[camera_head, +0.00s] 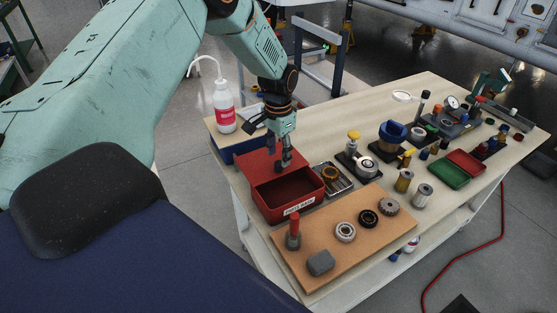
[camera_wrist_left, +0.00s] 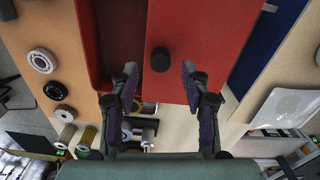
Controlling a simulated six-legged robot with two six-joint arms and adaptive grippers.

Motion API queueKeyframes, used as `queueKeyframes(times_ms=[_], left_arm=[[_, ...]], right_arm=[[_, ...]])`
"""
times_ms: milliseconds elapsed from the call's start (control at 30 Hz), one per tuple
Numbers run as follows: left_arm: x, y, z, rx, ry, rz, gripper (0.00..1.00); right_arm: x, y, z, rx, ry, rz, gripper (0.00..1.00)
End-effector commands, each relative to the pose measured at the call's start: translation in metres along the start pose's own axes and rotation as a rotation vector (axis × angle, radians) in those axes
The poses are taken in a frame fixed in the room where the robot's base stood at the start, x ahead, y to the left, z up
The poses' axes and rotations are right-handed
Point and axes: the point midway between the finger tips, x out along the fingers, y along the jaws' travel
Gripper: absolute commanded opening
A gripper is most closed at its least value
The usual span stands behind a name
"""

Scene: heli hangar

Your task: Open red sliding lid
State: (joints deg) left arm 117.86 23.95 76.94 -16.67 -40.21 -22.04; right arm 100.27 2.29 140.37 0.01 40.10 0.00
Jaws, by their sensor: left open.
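The red parts-wash box (camera_head: 291,208) stands at the near left of the bench, with a white label on its front. Its red sliding lid (camera_head: 255,164) covers the rear part, and the dark inside shows at the front. In the left wrist view the lid (camera_wrist_left: 215,35) has a round black knob (camera_wrist_left: 160,59). My left gripper (camera_head: 284,160) is over the lid, pointing down. In the left wrist view its open fingers (camera_wrist_left: 159,75) are spread to either side of the knob, with gaps showing. My right gripper is not in view.
A white bottle with a red label (camera_head: 223,106) and a blue bin (camera_head: 238,147) are behind the box. A metal tray (camera_head: 332,180) stands close on its right. An orange-brown board (camera_head: 345,262) with bearings and a red-handled tool (camera_head: 293,230) lies in front.

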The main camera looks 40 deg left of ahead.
Motion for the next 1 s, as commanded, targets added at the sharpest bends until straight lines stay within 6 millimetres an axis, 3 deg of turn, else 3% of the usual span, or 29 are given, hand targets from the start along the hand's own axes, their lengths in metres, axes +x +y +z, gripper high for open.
queueKeyframes(times_ms=[200, 400, 600, 1000], left_arm=[[-0.047, 0.0, -0.001, 0.0, 0.004, -0.001, 0.47], [-0.075, 0.0, 0.0, -0.001, 0.002, 0.0, 0.47], [-0.085, 0.0, 0.001, -0.001, 0.0, 0.0, 0.47], [-0.086, 0.0, 0.0, 0.0, 0.0, 0.0, 0.47]], right_arm=[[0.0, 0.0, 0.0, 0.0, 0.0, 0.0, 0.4], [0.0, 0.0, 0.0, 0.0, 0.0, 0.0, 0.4], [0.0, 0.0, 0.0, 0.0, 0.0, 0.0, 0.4], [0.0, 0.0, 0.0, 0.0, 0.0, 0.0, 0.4]])
